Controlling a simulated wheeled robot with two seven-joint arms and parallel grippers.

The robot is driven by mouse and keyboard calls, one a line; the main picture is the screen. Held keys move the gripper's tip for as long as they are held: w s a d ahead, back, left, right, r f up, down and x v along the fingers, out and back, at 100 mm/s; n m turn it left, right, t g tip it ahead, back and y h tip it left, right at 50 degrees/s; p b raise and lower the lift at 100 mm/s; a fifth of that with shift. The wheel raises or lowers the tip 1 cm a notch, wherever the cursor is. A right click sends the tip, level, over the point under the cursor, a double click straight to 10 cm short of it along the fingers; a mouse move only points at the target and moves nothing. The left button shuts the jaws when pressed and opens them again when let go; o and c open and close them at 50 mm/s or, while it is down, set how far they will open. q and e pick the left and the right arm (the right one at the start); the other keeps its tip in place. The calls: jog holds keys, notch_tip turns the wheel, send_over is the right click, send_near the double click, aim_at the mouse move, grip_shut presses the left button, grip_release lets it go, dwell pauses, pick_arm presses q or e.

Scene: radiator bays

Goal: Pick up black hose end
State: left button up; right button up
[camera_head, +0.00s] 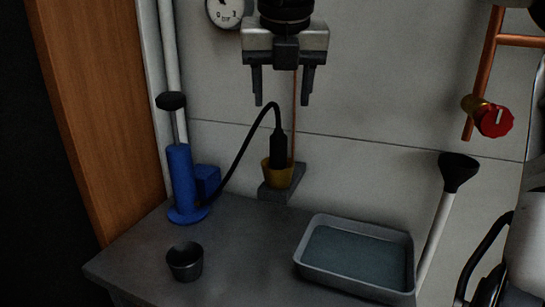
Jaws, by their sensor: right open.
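The black hose end (278,152) stands upright in a yellow cup-like holder (277,175) on a small grey wall bracket (284,187). Its lower tip is hidden inside the holder. A black hose (241,152) loops from its top down to the left, towards a blue pump (183,183). My right gripper (284,97) is open and empty, with its fingers pointing down. In the picture it shows above the hose end, apart from it. My left gripper is not in view.
A grey tray (303,263) and a small dark cup (185,262) stand on the grey bench (235,235). A plunger-like tool (457,172) leans at the right, below copper pipes with a red valve knob (495,121). A gauge (226,12) hangs on the wall.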

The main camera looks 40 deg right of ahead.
aim_at(279, 133)
jog(key=x, duration=1.1)
jog(key=shift+w+f, duration=0.1)
jog(key=shift+f, duration=0.15)
grip_shut()
jog(key=shift+r, duration=0.1)
